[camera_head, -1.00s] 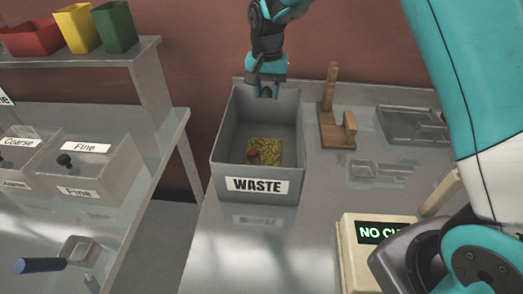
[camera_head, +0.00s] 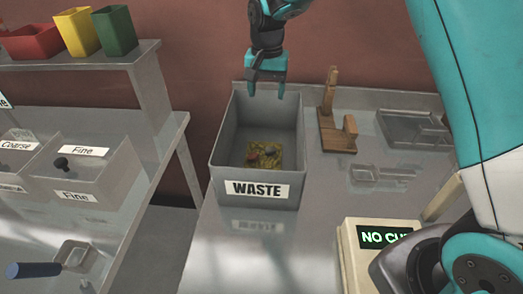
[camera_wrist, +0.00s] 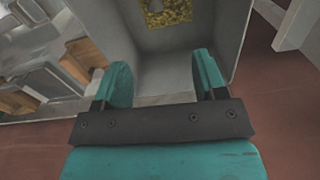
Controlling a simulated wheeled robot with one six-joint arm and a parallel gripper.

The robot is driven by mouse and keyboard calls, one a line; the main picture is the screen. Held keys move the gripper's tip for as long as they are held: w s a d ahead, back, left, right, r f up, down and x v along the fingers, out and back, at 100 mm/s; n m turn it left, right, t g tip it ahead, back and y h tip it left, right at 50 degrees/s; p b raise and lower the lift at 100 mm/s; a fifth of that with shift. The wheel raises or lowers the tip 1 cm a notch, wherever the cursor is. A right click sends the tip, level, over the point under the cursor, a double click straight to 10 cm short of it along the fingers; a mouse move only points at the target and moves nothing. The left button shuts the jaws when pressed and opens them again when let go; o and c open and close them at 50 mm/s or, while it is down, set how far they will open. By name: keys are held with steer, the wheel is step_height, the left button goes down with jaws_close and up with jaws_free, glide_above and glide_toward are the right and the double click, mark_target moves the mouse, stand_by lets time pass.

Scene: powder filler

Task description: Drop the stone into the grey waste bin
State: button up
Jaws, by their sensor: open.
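The grey waste bin (camera_head: 225,150), labelled WASTE, stands open on the metal bench in the head view. Its wall also shows in the wrist view (camera_wrist: 228,25).
A device with a green display (camera_head: 385,236) stands at the front right. Labelled boxes (camera_head: 85,175) and a scoop (camera_head: 35,269) are on the left bench.

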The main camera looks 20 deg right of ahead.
step_height(320, 180, up, 15)
steer(key=b, duration=0.2)
steer(key=shift+r, duration=0.15)
steer(key=s+a+f+n+y, duration=0.1)
steer(key=s+f+n, duration=0.2)
steer(key=s, duration=0.8)
steer(key=s+a+f+n+y, duration=0.1)
steer(key=s+n, duration=0.4)
steer(key=s, duration=0.6)
steer(key=s+a+f+n+y, duration=0.2)
steer(key=s+f+n, duration=0.2)
steer(key=s, duration=0.6)
steer(key=shift+s+a+f, duration=0.25)
steer(key=shift+s+f, duration=0.15)
